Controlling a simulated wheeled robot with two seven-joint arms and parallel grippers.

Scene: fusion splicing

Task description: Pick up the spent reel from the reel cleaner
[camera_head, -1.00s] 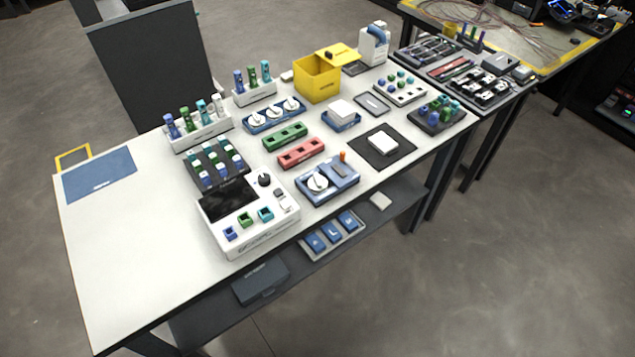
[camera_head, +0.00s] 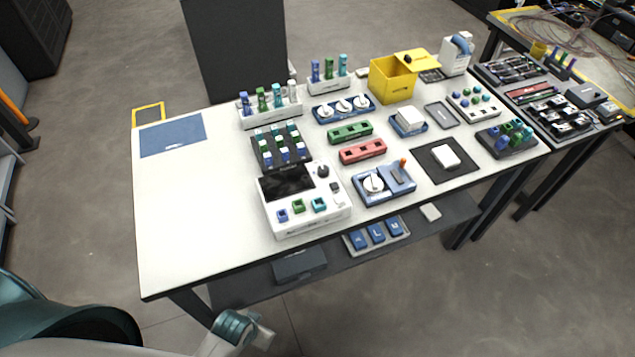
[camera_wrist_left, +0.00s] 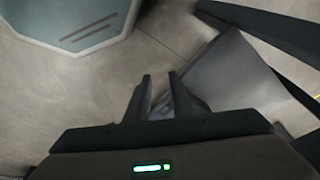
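A blue device (camera_head: 397,178) with a white round reel (camera_head: 374,183) on its left side and an orange knob stands near the table's front edge, right of the white splicer; it looks like the reel cleaner. Part of my left arm shows at the bottom left of the head view, low in front of the table and well apart from the device. My left gripper (camera_wrist_left: 160,77) shows in the left wrist view with its two fingers apart and nothing between them. It is over the floor, with no reel in that view. My right gripper is not in view.
A white splicer (camera_head: 305,205) stands left of the device, and a black mat (camera_head: 431,171) with a white block lies right of it. Red (camera_head: 362,151) and green holders lie behind. A blue tray (camera_head: 325,112) holds several white reels.

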